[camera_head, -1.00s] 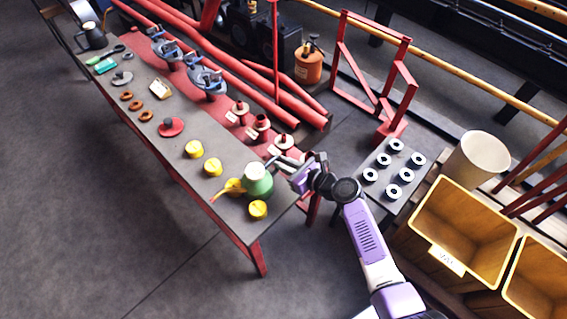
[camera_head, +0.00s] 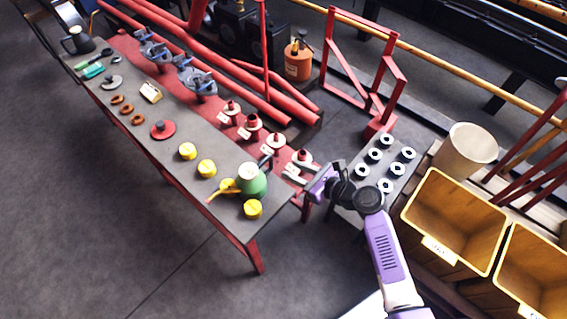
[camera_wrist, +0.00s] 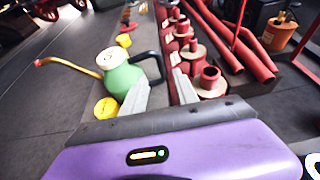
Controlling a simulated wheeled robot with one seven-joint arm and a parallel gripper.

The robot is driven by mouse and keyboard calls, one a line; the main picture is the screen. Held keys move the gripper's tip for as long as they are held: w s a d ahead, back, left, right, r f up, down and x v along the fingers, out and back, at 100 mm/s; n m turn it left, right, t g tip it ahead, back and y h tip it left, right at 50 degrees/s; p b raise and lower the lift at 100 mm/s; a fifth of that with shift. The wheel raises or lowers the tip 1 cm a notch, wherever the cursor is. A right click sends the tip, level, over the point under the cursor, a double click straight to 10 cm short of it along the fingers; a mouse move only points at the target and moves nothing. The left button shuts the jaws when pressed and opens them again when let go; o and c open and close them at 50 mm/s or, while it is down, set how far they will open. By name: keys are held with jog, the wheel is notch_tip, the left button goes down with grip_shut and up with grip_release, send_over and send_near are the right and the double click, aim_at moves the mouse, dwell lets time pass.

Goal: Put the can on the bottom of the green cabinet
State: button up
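A green can (camera_head: 254,184) with a white top, a yellow spout and a dark handle stands upright near the end of the long bench. In the wrist view the can (camera_wrist: 118,75) is just ahead and left, its black handle toward me. My gripper (camera_head: 290,172) is to the right of the can, over the bench's end. In the wrist view my gripper (camera_wrist: 160,86) shows two separated fingers with nothing held between them. No green cabinet is in view.
Yellow round pieces (camera_head: 253,208) stand close to the can on the bench (camera_head: 225,212). Red flanged parts (camera_head: 275,142) line its far side. A small table with black-and-white rings (camera_head: 385,185) and yellow bins (camera_head: 455,215) stand to the right. An orange canister (camera_head: 298,62) stands behind.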

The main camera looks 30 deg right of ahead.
jog(key=shift+v, duration=1.85)
